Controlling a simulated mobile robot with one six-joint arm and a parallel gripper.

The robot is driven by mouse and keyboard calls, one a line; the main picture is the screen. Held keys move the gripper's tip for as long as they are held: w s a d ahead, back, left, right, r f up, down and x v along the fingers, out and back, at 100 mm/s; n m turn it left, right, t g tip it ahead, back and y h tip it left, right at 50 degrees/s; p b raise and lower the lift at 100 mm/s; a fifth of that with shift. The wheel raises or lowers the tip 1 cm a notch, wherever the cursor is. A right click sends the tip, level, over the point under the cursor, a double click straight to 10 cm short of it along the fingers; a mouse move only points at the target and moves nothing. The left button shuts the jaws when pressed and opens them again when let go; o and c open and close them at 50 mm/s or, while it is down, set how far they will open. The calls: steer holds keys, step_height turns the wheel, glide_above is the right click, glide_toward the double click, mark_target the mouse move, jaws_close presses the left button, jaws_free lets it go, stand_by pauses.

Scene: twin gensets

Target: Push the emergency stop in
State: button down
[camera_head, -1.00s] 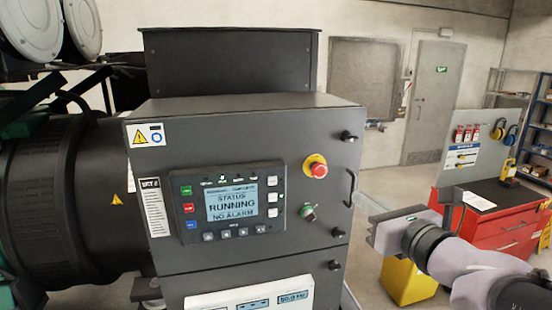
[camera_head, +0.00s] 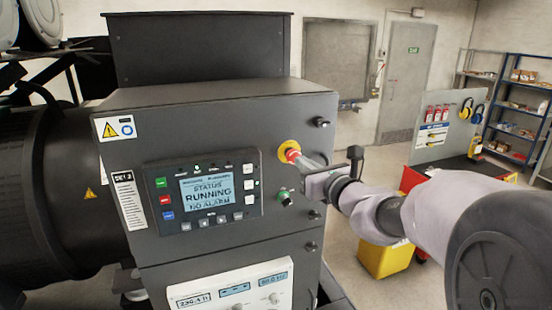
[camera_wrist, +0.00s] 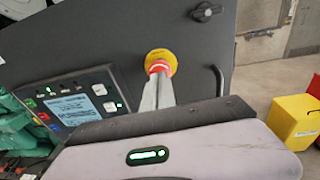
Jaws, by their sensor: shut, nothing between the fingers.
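The emergency stop is a red button (camera_head: 291,152) on a yellow ring, on the dark genset panel, right of and above the display. In the wrist view the red button (camera_wrist: 158,66) and its yellow ring (camera_wrist: 161,56) show just beyond my fingertips. My gripper (camera_head: 302,158) is shut and empty, its fingers pointing at the button. The fingertips overlap the button's lower right side in the head view; in the wrist view (camera_wrist: 157,77) they hide its lower part. I cannot tell whether they touch it. The control display (camera_head: 207,190) reads "STATUS RUNNING NO ALARM".
A yellow bin (camera_head: 386,260) and a red tool cabinet (camera_head: 412,178) stand at the right. The floor between panel and bin is partly hidden by my arm.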

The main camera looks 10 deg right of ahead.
steer(key=shift+w+a, duration=0.15)
steer(key=shift+w, duration=0.4)
steer(key=shift+w+a+r, duration=0.15)
steer(key=shift+w+r, duration=0.05)
steer(key=shift+w, duration=0.4)
